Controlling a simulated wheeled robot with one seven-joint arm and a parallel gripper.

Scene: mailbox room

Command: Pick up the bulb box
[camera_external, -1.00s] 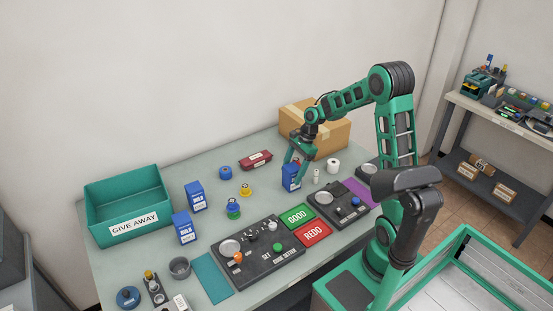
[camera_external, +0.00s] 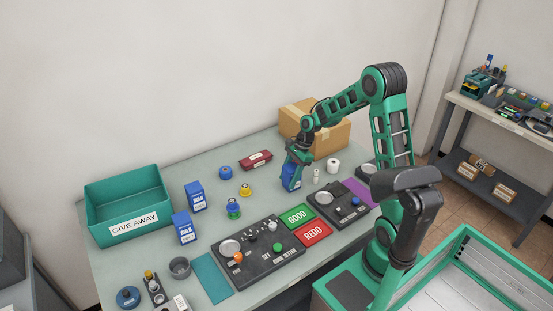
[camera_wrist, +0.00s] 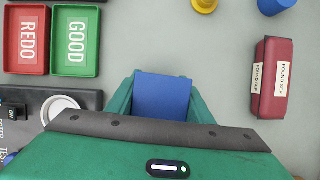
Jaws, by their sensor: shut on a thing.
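A blue bulb box (camera_external: 290,178) stands on the table in front of the cardboard box. My gripper (camera_external: 291,168) is over it, its fingers down either side, shut on it. In the wrist view the box's plain blue top (camera_wrist: 162,97) shows between the green fingers; the gripper body hides its near part. I cannot tell whether its base is clear of the table. Two other blue boxes, one labelled BULB (camera_external: 184,228) and one behind it (camera_external: 196,196), stand upright at the left.
A teal GIVE AWAY bin (camera_external: 126,226) stands at the left end. A cardboard box (camera_external: 325,133) is behind my gripper, and a white roll (camera_external: 333,165) is to its right. GOOD (camera_external: 297,215) and REDO (camera_external: 313,233) trays and a dark panel (camera_external: 258,267) lie in front.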

